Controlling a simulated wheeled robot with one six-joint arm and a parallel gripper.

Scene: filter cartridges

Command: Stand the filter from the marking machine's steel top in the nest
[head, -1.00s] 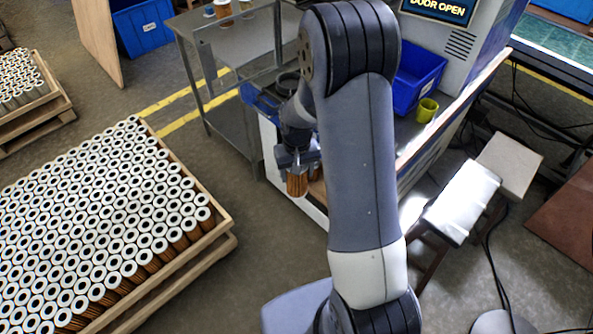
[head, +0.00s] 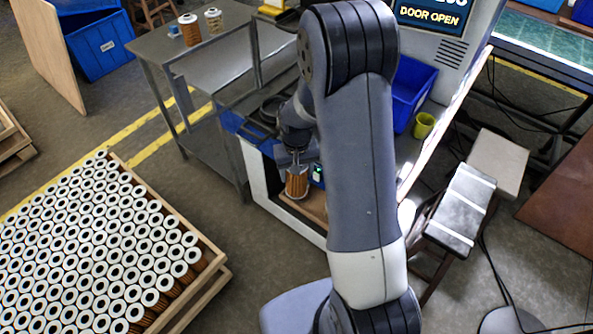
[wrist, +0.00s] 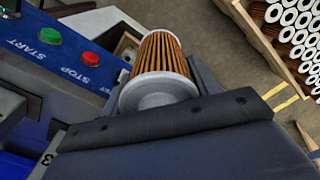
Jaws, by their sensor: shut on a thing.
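My gripper (head: 296,165) is shut on a filter (head: 297,184), an orange-brown pleated cylinder with pale end caps. In the head view it hangs upright in front of the open side of the marking machine (head: 262,190). In the wrist view the held filter (wrist: 158,65) sits between the jaws, its pale cap towards the camera. The machine's screen (head: 430,18) reads DOOR OPEN. The nest cannot be made out; my arm covers part of the machine.
A wooden pallet (head: 222,262) full of filters stands at the left. A blue bin (head: 412,85) and a yellow-green cup (head: 424,125) stand right of my arm. START (wrist: 50,36) and STOP (wrist: 89,58) buttons lie left of the held filter.

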